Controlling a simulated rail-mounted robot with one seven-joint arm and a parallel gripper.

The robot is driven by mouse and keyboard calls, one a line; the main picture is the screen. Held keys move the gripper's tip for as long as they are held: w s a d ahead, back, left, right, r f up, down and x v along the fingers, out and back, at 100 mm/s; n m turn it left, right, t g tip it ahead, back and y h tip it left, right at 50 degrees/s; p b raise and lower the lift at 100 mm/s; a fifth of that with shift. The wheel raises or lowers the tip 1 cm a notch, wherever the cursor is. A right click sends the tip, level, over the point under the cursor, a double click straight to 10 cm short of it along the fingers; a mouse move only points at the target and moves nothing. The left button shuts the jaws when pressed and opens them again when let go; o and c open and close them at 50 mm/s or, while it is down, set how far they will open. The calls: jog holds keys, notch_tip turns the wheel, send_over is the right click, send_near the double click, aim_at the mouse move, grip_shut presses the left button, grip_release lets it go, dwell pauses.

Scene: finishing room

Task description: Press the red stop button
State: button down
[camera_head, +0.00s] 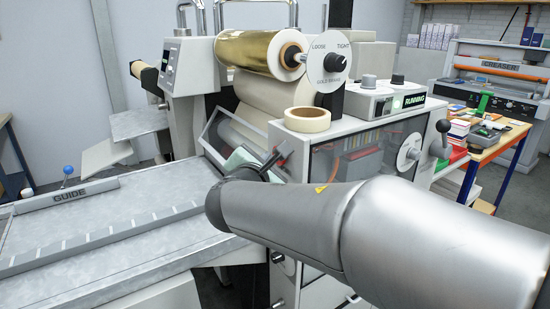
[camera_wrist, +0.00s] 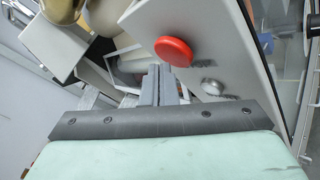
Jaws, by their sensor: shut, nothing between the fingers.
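The red stop button (camera_wrist: 173,51) is a round mushroom button on the light grey side panel of the machine (camera_wrist: 210,30) in the wrist view. My gripper (camera_wrist: 160,72) is shut and empty; its fingertips are just left of and below the button in that picture. I cannot tell whether they touch the button. In the head view my gripper (camera_head: 272,163) shows at the end of my arm, close to the machine's front corner. The button is not visible in the head view.
The machine (camera_head: 290,138) carries a gold foil roll (camera_head: 258,50), a tape roll (camera_head: 307,119) and a green "RUNNING" display (camera_head: 414,100). A clear guard (camera_head: 235,135) stands near my gripper. The metal feed table (camera_head: 100,225) with a guide bar (camera_head: 70,195) lies at left.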

jog(key=shift+w+d, duration=0.25)
jog(key=shift+d, duration=0.25)
dwell(0.9)
jog(key=shift+a+b, duration=0.1)
jog(key=shift+b, duration=0.2)
jog(key=shift+s+a, duration=0.4)
jog(key=shift+a, duration=0.25)
jog(key=shift+s+a, duration=0.4)
jog(key=shift+a, duration=0.35)
jog(key=shift+s+a, duration=0.35)
jog(key=shift+a, duration=0.35)
jog(key=shift+s+a, duration=0.4)
jog(key=shift+a, duration=0.35)
